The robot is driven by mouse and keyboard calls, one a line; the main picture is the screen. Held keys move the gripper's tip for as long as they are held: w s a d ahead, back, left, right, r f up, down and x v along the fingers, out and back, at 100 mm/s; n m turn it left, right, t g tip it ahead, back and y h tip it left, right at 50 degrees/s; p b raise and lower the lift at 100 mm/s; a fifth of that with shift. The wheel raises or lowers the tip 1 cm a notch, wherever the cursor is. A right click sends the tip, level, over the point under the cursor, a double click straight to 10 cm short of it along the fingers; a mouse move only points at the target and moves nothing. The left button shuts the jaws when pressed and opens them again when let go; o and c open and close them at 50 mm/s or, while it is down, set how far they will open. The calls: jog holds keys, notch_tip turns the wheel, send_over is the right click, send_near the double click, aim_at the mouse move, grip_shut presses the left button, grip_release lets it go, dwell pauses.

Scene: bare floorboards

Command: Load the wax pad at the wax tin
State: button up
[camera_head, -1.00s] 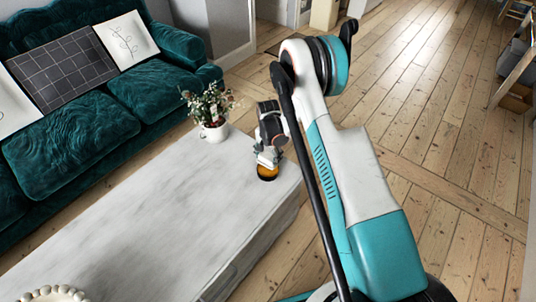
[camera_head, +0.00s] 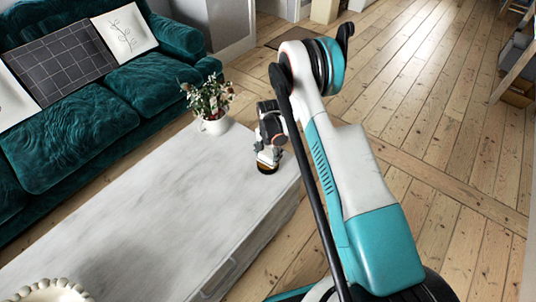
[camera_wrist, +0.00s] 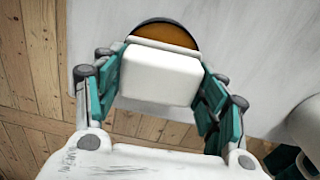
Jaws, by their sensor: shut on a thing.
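The wax tin (camera_head: 267,169) is a low, round, dark-rimmed tin with amber wax, lying near the table's far right end. It also shows at the top of the wrist view (camera_wrist: 165,32), partly hidden behind the pad. The wax pad is a white block (camera_wrist: 160,76) held between the teal fingers of my gripper (camera_wrist: 158,80). In the head view my gripper (camera_head: 267,156) points down right over the tin, with the pad low between its fingers. The pad overlaps the tin's near part in the wrist view; I cannot tell whether it touches the wax.
The pale marble-look table (camera_head: 150,225) is mostly clear. A white pot of flowers (camera_head: 213,125) stands left of my gripper. A beaded bowl (camera_head: 50,292) is at the near left corner. A teal sofa (camera_head: 85,120) lies behind; floorboards are open at right.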

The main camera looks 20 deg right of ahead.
aim_at(268, 153)
jog(key=shift+f, duration=0.55)
dwell(1.4)
jog(key=shift+r, duration=0.1)
jog(key=shift+r+p, duration=1.2)
jog(key=shift+r, duration=2.2)
